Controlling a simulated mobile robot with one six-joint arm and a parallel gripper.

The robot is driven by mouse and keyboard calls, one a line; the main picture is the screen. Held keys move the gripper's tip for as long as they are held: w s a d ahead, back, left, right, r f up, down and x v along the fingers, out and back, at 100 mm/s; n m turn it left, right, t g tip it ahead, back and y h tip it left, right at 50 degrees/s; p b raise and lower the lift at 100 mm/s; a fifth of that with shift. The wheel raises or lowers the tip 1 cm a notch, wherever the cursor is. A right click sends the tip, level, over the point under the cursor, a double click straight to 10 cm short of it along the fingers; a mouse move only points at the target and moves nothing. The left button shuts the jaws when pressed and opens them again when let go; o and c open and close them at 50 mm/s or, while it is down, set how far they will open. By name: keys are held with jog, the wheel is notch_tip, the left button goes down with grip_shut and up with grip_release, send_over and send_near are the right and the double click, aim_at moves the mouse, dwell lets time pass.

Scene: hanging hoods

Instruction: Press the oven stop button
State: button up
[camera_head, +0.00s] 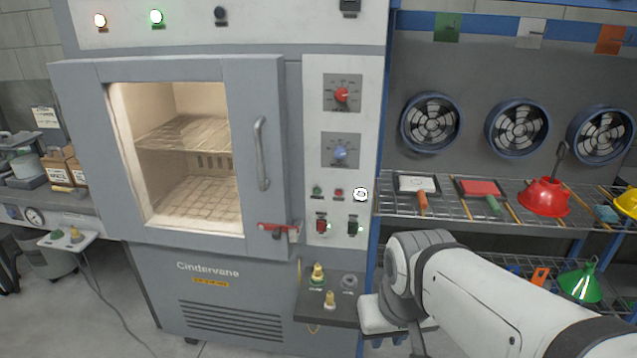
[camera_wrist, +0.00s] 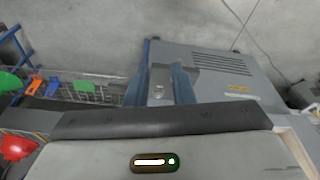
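The grey oven (camera_head: 275,75) has a closed glass door (camera_head: 185,160) and a lit interior. Its control panel carries a small green button (camera_head: 316,190), a small red button (camera_head: 338,193) and a round white piece (camera_head: 360,194). Below them are a red switch (camera_head: 321,226) and a green-marked switch (camera_head: 352,227). The labels are too small to read, so I cannot tell for certain which is stop. My gripper is low, below and right of the panel, touching no button. In the wrist view my gripper (camera_wrist: 163,82) has its fingers apart with nothing between them.
A small shelf (camera_head: 318,307) with brass-coloured fittings (camera_head: 318,272) juts out below the panel, close to my arm. The door handle (camera_head: 262,155) and a red latch (camera_head: 275,227) stick out left. A wire rack (camera_head: 470,212) with a red funnel (camera_head: 544,197) stands right.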

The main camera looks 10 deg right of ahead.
grip_shut()
dwell(1.4)
